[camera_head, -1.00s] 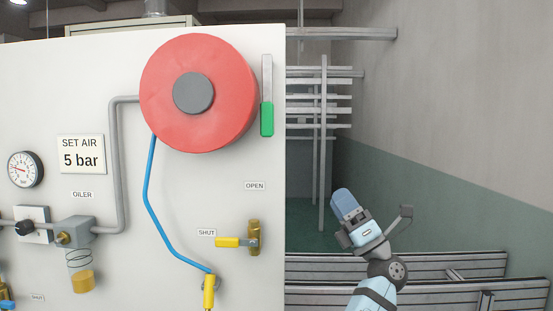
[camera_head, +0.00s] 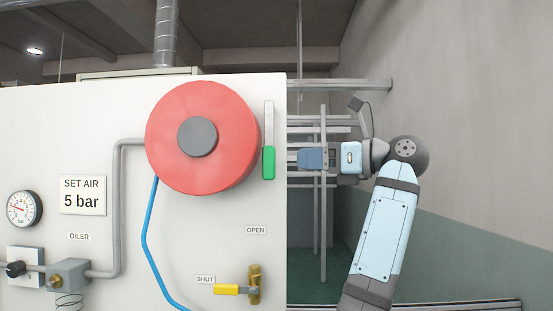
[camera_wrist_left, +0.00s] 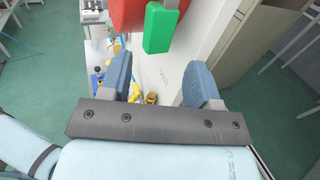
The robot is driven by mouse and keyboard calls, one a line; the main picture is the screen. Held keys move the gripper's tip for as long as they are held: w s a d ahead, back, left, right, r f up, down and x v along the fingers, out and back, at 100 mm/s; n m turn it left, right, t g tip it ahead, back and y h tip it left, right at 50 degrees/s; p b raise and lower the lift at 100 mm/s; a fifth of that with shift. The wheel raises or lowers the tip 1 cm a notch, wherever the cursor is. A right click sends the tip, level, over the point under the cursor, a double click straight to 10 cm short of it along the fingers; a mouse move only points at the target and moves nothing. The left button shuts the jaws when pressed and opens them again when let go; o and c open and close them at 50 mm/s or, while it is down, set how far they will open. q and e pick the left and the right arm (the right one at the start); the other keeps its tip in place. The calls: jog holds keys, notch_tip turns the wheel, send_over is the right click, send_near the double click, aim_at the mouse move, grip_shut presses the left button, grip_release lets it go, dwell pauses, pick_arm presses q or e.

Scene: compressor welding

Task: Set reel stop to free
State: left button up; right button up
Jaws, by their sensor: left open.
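The reel stop is a grey metal strip (camera_head: 268,122) with a green handle (camera_head: 269,163) at its lower end, hanging upright at the right edge of the red reel (camera_head: 222,165). My left gripper (camera_head: 304,159) is to the right of the green handle at about its height, pointing left toward it, with a visible gap. In the left wrist view the gripper (camera_wrist_left: 158,85) is open and empty, its two blue fingers apart. The green handle (camera_wrist_left: 160,30) shows beyond and above the fingertips, roughly between them. My right gripper is not in view.
The white panel (camera_head: 110,225) ends just right of the reel. A yellow-handled valve (camera_head: 228,289) sits below, between SHUT and OPEN labels. A blue hose (camera_head: 145,235) hangs from the reel. Metal racks (camera_head: 322,225) stand behind my arm.

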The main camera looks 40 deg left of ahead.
aim_at(269, 140)
pick_arm(q)
jog(key=s+a, duration=0.1)
jog(key=a, duration=0.7)
jog(key=shift+s+p, duration=0.15)
jog(key=shift+p, duration=0.3)
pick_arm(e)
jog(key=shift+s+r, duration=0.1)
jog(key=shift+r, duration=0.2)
pick_arm(q)
jog(key=shift+c, duration=0.3)
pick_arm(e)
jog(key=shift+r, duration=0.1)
